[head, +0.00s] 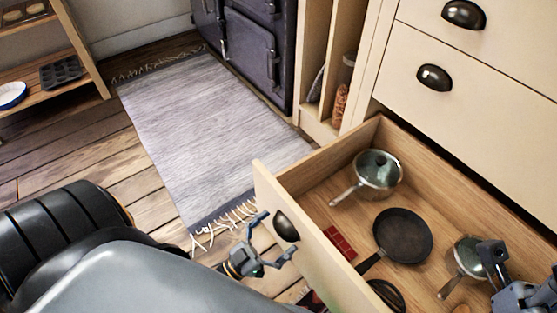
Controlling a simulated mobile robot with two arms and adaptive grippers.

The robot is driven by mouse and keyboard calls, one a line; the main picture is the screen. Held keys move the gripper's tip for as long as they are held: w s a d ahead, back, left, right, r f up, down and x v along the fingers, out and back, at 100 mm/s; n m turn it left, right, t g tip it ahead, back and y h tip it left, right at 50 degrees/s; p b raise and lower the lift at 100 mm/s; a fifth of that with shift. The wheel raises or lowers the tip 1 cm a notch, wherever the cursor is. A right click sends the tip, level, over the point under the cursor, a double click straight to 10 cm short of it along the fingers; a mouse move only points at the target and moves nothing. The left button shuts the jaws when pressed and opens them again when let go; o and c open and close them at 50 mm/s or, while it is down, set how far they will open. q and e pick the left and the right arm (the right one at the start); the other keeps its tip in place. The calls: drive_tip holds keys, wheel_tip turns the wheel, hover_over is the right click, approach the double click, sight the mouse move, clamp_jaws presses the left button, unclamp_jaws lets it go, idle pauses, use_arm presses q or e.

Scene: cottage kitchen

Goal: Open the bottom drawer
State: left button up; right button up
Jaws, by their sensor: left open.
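The bottom drawer (312,257) is pulled out from the cream cabinet. Inside it lie a lidded pot (377,172), a black frying pan (403,236), a second lidded pan (466,257), a red item (340,243) and a dark round pan at the near edge. A dark cup handle (286,226) is on its front. My left gripper (273,240) is open, just outside the drawer front beside the handle; whether it touches cannot be told. Part of my right arm shows at the lower right over the drawer; its fingertips are not clear.
Two closed drawers with dark cup handles (434,78) are above. A grey rug (205,125) lies on the wooden floor beside the open drawer. A dark stove (250,45) stands behind, and a wooden shelf (75,70) is at the upper left.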

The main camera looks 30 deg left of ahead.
use_arm(q)
drive_tip(key=v, duration=1.2)
drive_tip(key=shift+f, duration=0.1)
